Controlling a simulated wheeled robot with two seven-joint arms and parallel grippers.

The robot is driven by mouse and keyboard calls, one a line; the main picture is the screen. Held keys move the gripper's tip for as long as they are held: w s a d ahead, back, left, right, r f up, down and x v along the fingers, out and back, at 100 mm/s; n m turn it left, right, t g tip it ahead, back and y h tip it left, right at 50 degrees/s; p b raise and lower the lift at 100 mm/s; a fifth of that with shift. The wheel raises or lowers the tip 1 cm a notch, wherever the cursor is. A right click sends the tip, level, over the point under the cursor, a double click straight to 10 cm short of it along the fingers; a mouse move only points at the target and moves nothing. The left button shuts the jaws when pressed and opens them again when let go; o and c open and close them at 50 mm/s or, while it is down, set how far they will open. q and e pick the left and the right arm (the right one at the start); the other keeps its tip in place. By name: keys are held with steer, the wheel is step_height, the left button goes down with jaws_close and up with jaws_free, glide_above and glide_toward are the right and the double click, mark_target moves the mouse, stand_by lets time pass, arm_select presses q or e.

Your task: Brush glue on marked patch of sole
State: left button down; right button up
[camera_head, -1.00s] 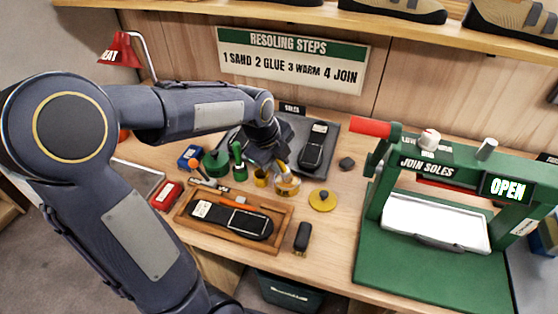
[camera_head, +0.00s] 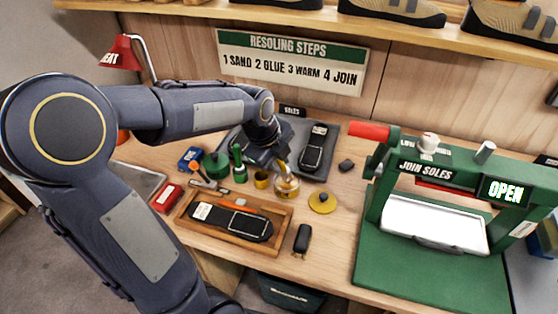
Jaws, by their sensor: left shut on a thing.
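A dark sole (camera_head: 232,220) with a pale printed label and a light-outlined patch lies in a wooden tray (camera_head: 280,243). A second dark sole (camera_head: 316,146) lies on the grey mat behind. A small glass jar with amber contents (camera_head: 287,188) stands behind the tray. My left gripper (camera_head: 281,161) points down just above the jar, shut on what looks like the glue brush, a yellowish piece of which (camera_head: 283,172) shows at the jar mouth. Most of the brush is hidden by the gripper and jar. My right gripper is out of view.
A yellow disc with a dark knob (camera_head: 322,202) lies right of the jar. Green bottles (camera_head: 238,163), a yellow cup (camera_head: 261,180) and a hammer (camera_head: 205,178) crowd its left. The green press (camera_head: 440,235) reads OPEN.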

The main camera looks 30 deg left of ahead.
arm_select(q)
steer(key=shift+r+p, duration=1.9)
steer(key=shift+r, duration=1.15)
steer(key=shift+f, duration=0.1)
